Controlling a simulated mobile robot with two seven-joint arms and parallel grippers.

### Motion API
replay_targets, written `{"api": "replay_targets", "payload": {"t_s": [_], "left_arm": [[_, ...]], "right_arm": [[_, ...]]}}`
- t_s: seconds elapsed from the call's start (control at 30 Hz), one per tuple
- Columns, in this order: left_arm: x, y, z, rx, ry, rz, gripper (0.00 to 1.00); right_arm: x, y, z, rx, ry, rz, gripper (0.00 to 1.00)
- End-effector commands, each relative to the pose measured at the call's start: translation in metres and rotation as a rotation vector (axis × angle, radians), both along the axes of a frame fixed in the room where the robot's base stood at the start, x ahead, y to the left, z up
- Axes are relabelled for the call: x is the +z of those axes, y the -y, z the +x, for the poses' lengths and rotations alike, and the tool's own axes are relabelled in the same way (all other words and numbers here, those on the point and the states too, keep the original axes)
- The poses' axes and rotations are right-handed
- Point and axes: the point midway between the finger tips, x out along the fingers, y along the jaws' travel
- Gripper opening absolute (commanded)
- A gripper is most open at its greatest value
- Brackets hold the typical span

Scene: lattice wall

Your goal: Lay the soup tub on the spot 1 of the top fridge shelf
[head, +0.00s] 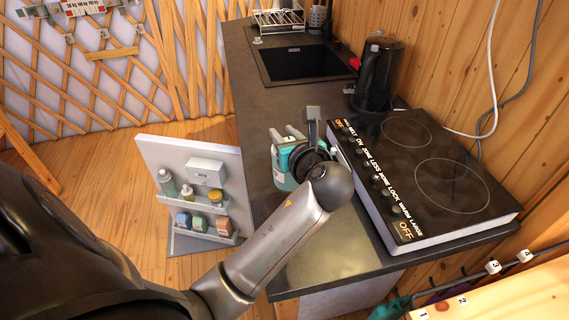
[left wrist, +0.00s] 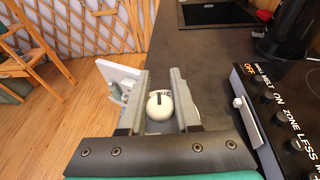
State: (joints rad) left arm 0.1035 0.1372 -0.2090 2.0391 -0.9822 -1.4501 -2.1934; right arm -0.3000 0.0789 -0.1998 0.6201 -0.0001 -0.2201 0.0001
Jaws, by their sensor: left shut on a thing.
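My left gripper (head: 303,125) is over the dark counter, left of the hob; its arm reaches in from the lower left. In the left wrist view, its two grey fingers (left wrist: 160,80) are shut on a round white thing with a dark bar on top, which I take as the soup tub (left wrist: 160,106). The fingers hide its sides, and I cannot make it out clearly in the head view. The open white fridge door (head: 148,150) stands left of the counter, with bottles and jars on its racks. The fridge's inside and top shelf are not visible. My right gripper is not in view.
The black hob (head: 440,165) and a dark kettle (head: 378,75) stand on the right of the counter (head: 255,110). A sink (head: 300,63) is at the back. Wooden floor (head: 105,160) is clear left of the door. A pale wooden surface (head: 500,300) is at lower right.

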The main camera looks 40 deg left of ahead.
Motion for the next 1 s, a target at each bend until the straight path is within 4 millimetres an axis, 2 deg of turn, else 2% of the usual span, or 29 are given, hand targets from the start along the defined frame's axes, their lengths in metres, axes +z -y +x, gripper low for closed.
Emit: {"api": "replay_targets", "payload": {"t_s": [0.03,0.27,0.5,0.9,0.93,1.0], "left_arm": [[-0.009,0.000,0.000,0.000,0.001,0.002,0.00],[-0.024,0.000,0.000,0.000,0.002,0.003,0.00],[-0.059,0.000,0.000,-0.001,0.000,0.003,0.00],[-0.062,0.000,0.000,-0.001,0.003,0.003,0.00],[-0.063,0.000,0.000,-0.001,0.001,0.001,0.34],[-0.063,0.000,0.000,-0.001,0.001,0.001,0.42]], "right_arm": [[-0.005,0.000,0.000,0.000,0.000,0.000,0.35],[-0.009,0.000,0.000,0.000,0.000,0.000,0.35],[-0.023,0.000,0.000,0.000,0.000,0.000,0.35],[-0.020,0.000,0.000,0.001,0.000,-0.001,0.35],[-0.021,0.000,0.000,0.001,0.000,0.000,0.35],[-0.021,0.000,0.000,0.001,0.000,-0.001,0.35]]}}
